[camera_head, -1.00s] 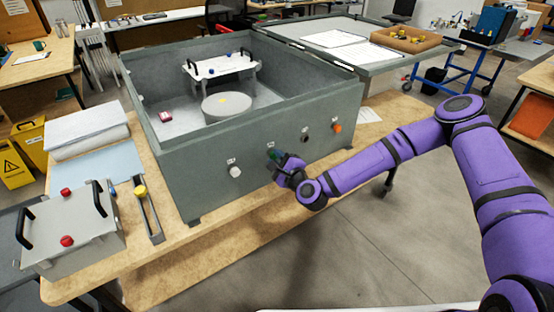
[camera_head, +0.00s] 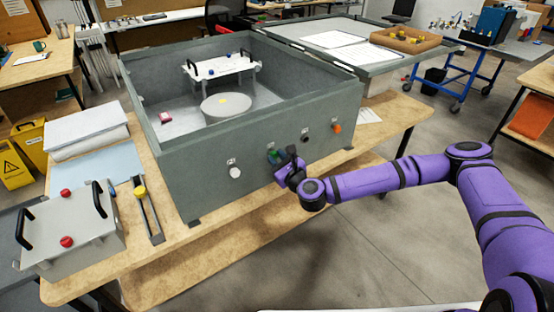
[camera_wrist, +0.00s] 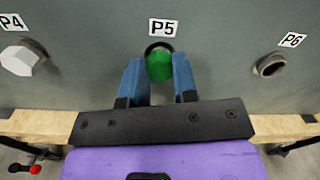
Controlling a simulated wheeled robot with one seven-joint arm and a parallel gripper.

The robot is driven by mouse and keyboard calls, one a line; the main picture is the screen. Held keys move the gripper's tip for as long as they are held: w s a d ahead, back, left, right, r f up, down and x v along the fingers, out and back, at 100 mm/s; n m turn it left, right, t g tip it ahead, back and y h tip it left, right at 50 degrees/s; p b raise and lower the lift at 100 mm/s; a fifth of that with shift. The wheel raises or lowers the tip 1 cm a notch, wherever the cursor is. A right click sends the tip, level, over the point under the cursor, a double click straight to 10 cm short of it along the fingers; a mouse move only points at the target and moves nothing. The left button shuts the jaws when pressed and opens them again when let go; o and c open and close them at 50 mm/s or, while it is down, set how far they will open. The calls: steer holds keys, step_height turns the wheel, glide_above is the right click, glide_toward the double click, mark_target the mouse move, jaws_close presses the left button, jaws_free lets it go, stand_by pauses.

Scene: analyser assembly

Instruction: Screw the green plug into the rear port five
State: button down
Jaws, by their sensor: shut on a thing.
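The green plug (camera_wrist: 160,66) sits at the port labelled P5 (camera_wrist: 161,28) on the grey wall of the case. A dark arc of the port's rim shows above it in the wrist view; how deep the plug sits cannot be told. My gripper (camera_wrist: 159,74) is shut on the plug, with one blue finger on each side. In the head view, my gripper (camera_head: 279,162) is at the case's near wall, and a bit of the green plug (camera_head: 272,156) shows beside it.
Port P6 (camera_wrist: 271,65) is an open hole to the right. A white plug (camera_wrist: 22,58) sits at P4 on the left, and an orange plug (camera_head: 336,128) is farther right. The wooden table edge (camera_wrist: 288,127) runs below the ports. A two-handled grey box (camera_head: 70,232) stands at left.

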steer(key=shift+m, duration=0.4)
steer(key=c, duration=0.8)
jaws_free()
steer(key=shift+c, duration=0.2)
steer(key=v, duration=0.7)
